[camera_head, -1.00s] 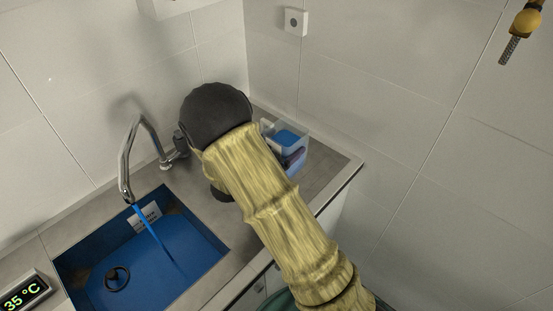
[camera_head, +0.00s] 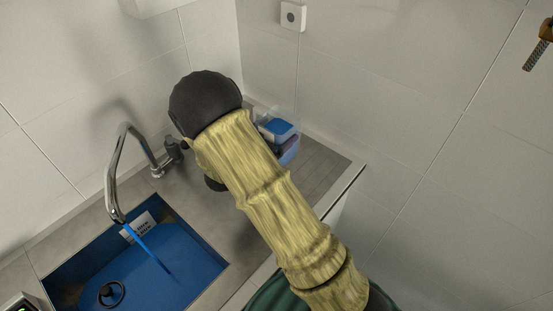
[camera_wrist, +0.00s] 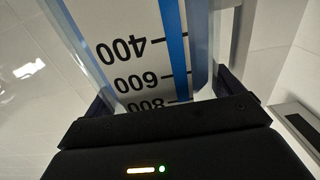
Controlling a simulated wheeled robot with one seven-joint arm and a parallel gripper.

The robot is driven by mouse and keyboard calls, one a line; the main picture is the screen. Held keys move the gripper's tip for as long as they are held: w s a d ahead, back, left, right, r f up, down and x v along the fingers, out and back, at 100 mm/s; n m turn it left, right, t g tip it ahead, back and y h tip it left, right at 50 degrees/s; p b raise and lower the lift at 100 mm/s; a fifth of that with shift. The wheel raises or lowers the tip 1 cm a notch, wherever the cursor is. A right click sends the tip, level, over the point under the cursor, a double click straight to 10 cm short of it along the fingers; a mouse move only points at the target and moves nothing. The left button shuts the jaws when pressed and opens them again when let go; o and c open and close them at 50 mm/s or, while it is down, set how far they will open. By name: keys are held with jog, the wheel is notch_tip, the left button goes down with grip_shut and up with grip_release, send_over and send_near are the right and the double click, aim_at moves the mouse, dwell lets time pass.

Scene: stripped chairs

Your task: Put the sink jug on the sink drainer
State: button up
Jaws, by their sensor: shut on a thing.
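The sink jug (camera_wrist: 135,50) fills the middle of the wrist view. It is clear, with a blue stripe and upside-down marks 400, 600 and 800. My gripper (camera_wrist: 160,98) is shut on it, one finger at each side. The sink drainer (camera_head: 325,172) is the grooved grey surface at the right end of the counter, partly behind my arm. Whether the jug touches anything below cannot be told.
A blue sink (camera_head: 160,265) with a tap (camera_head: 113,170) running blue water lies left of my arm. A wall switch (camera_head: 292,16) is above.

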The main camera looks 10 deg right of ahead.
jog(key=shift+w+f+p, duration=0.1)
jog(key=shift+f+p, duration=0.55)
jog(key=shift+f, duration=2.05)
jog(key=shift+f+p, duration=0.6)
jog(key=shift+f, duration=1.45)
jog(key=shift+f, duration=0.2)
jog(key=o, duration=0.7)
jog(key=shift+o, duration=0.2)
jog(key=shift+r, duration=0.15)
jog(key=b+v, duration=0.4)
jog(key=v, duration=0.8)
jog(key=shift+b, duration=0.4)
